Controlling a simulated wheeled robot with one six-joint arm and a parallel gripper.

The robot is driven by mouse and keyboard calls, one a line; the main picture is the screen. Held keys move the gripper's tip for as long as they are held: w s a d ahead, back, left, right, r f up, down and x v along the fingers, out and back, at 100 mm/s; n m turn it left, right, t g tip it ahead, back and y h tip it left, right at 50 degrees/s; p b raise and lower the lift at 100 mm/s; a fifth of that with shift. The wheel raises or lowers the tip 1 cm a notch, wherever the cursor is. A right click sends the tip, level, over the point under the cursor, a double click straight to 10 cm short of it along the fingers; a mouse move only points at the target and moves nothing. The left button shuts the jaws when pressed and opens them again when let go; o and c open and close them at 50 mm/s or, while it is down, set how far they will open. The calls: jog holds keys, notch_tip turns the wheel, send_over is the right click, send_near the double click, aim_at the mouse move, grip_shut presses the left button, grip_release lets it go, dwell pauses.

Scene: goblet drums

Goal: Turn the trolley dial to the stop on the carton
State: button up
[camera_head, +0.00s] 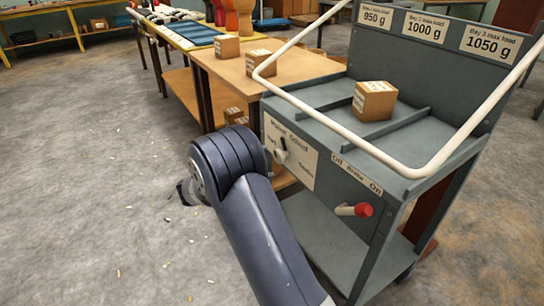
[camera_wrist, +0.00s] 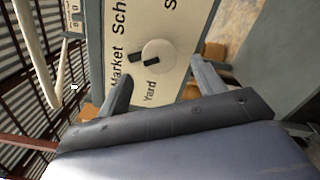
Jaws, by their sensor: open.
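The trolley (camera_head: 330,136) stands at the right. Its dial (camera_head: 280,152) is on a pale plate (camera_head: 304,165) on the front panel. In the wrist view the dial (camera_wrist: 164,50) is a pale disc with two short dark marks, and the plate shows "Market", "Yard" and part of "Sch"; I cannot tell which stop it points to. My gripper (camera_wrist: 162,70) is open, its fingers apart on either side of the dial's lower part; contact is unclear. In the head view my arm hides it. A carton (camera_head: 375,102) with labels too small to read sits in the trolley's top tray.
A white rail (camera_head: 360,143) loops around the trolley's top. A red-tipped brake lever (camera_head: 361,209) sticks out right of the dial. More cartons (camera_head: 227,47) (camera_head: 262,63) stand on a wooden table (camera_head: 226,68) behind. The floor at left is open, with small scraps.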

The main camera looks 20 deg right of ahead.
aim_at(276, 157)
jog(key=s+a+p, duration=0.1)
jog(key=a, duration=0.5)
jog(key=shift+d, duration=0.1)
jog(key=d+b, duration=0.1)
jog(key=d, duration=0.2)
jog(key=w+d+b, duration=0.1)
jog(key=d, duration=0.2)
jog(key=d+b, duration=0.1)
jog(key=d, duration=0.3)
jog(key=shift+w, duration=0.4)
jog(key=shift+d, duration=0.3)
